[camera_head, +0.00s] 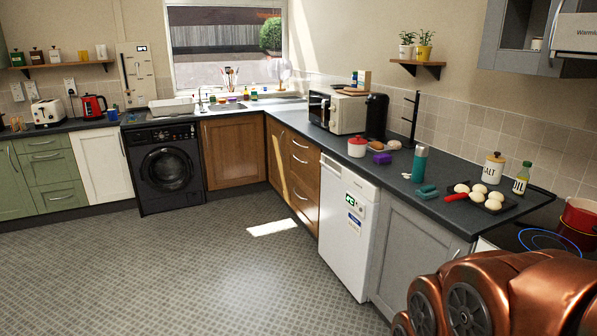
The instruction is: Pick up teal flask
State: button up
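The teal flask (419,165) stands upright on the dark worktop (360,168), right of the middle of the view. It has a pale grey top, and its whole near side shows. A small teal block (427,191) lies on the worktop just in front of it, near the front edge. My copper-coloured arm fills the lower right corner, well to the right of and nearer than the flask. My gripper is not in view.
A dark tray (454,204) with several pale round buns is right of the flask. A purple block (382,158), a red-and-white pot (357,147) and a black coffee machine (376,117) stand to its left. The salt jar (493,168) is behind the tray. The floor (220,260) is clear.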

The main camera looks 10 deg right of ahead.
aim_at(422, 150)
jog(key=i, duration=2.45)
jog(key=z, duration=2.5)
jog(key=i, duration=0.7)
jog(key=u, duration=2.55)
